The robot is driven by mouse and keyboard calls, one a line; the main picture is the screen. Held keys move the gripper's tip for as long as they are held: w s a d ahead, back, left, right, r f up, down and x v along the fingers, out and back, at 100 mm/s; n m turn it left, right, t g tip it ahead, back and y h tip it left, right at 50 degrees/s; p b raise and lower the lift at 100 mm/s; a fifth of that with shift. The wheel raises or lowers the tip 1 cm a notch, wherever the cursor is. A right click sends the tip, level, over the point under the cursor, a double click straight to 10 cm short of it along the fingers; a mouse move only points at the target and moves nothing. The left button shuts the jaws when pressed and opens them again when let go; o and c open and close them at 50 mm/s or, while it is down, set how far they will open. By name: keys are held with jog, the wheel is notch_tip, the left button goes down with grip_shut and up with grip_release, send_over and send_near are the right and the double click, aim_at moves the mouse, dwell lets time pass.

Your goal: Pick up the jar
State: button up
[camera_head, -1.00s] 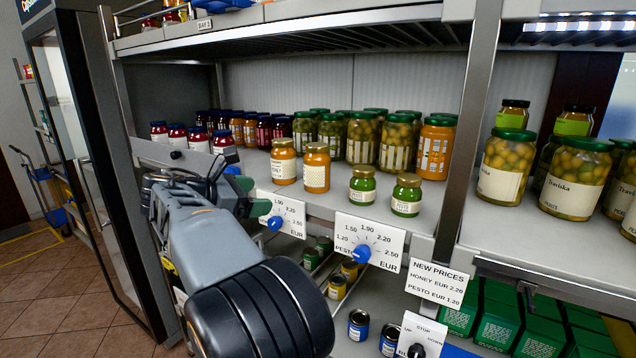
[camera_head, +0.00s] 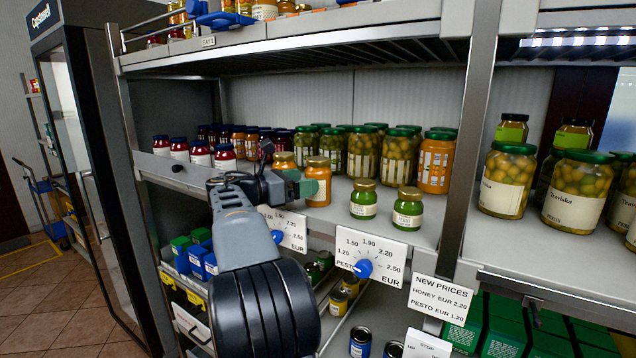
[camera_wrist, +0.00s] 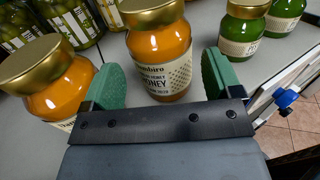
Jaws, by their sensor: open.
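Two orange honey jars with gold lids stand on the middle shelf. The right honey jar (camera_head: 318,182) also shows in the wrist view (camera_wrist: 158,55), upright, ahead of and between the two green finger pads. The left honey jar (camera_head: 284,161) is partly hidden by my gripper in the head view; in the wrist view it (camera_wrist: 48,80) stands just left of the left pad. My gripper (camera_wrist: 158,82) is open and empty, low over the shelf, and in the head view it (camera_head: 300,184) is close to the right jar. Contact with either jar cannot be told.
Two green pesto jars (camera_head: 364,199) stand to the right near the shelf's front edge. Tall olive jars (camera_head: 364,152) stand behind. Price dials (camera_head: 364,268) hang below the shelf edge.

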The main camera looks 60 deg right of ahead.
jog(key=shift+p+x, duration=0.4)
jog(key=shift+x, duration=1.95)
jog(key=c, duration=1.1)
jog(key=shift+c, duration=0.2)
